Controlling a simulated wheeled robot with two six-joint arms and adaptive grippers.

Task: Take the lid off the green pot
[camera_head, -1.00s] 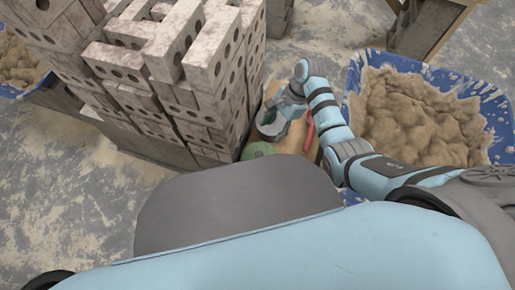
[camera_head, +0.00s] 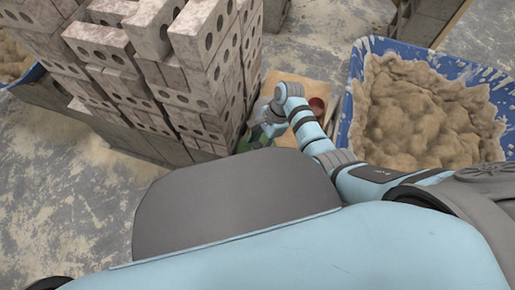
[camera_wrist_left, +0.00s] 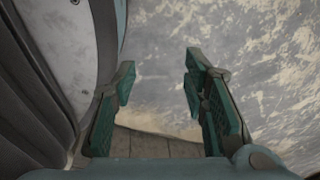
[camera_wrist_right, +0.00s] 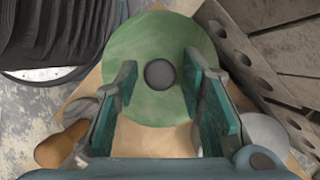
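In the right wrist view the green pot's lid (camera_wrist_right: 130,52) is a round green disc with a dark round knob (camera_wrist_right: 160,74) at its middle. My right gripper (camera_wrist_right: 160,80) is open, its fingers apart on either side of the knob in the picture. I see no contact with the knob, and the height gap is hard to judge. In the head view only a little green of the pot (camera_head: 248,144) shows by my right gripper (camera_head: 263,124); the rest is hidden. My left gripper (camera_wrist_left: 160,85) is open and empty above the floor.
The pot stands on a wooden board (camera_head: 288,86) with a reddish-brown bowl (camera_head: 318,104). A tall stack of hollow bricks (camera_head: 215,75) rises close on the left. A blue tub (camera_head: 357,75) of mortar (camera_head: 425,110) stands on the right. A wooden-handled thing (camera_wrist_right: 60,146) lies near the lid.

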